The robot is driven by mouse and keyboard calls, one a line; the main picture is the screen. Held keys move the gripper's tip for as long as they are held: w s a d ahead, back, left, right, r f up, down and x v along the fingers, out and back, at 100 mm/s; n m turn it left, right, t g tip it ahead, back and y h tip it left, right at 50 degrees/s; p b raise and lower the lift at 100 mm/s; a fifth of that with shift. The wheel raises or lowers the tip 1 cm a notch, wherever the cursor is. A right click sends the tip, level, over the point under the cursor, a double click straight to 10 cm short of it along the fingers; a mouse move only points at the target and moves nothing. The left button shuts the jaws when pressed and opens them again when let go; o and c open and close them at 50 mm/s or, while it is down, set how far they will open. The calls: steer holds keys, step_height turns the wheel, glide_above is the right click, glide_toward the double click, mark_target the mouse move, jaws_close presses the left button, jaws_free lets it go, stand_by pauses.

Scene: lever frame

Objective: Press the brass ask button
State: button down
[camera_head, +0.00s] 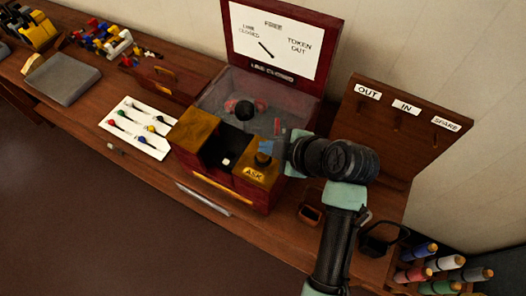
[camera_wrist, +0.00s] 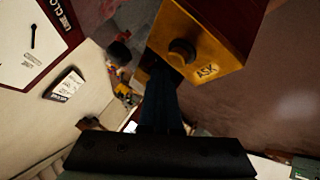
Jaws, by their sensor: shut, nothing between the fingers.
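The brass ask button is a round dark knob on a yellow-brass block labelled ASK (camera_head: 254,174), at the front right of the red instrument. In the wrist view the button (camera_wrist: 182,52) stands out from the block face beside the ASK label (camera_wrist: 208,70). My gripper (camera_head: 270,148) is shut and empty, its tip just over the block. In the head view the tip partly covers the button. In the wrist view the shut fingers (camera_wrist: 160,78) end close beside the button; I cannot tell whether they touch it.
The red instrument has a glass-topped case (camera_head: 255,100) and a dial board (camera_head: 275,42) behind. A hook board (camera_head: 405,125) marked OUT, IN and SPARE stands right. A white card (camera_head: 138,128) with coloured pieces lies left. Several coloured spools (camera_head: 440,262) stand at lower right.

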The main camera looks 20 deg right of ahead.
mark_target(267, 157)
steer(key=shift+f+b, duration=0.45)
steer(key=shift+f+b, duration=0.45)
steer(key=shift+f, duration=0.1)
stand_by(0.7)
steer(key=shift+r, duration=0.1)
steer(key=shift+r+p, duration=0.7)
steer(key=shift+r, duration=0.2)
step_height(267, 157, up, 5)
steer(key=p, duration=0.4)
stand_by(0.9)
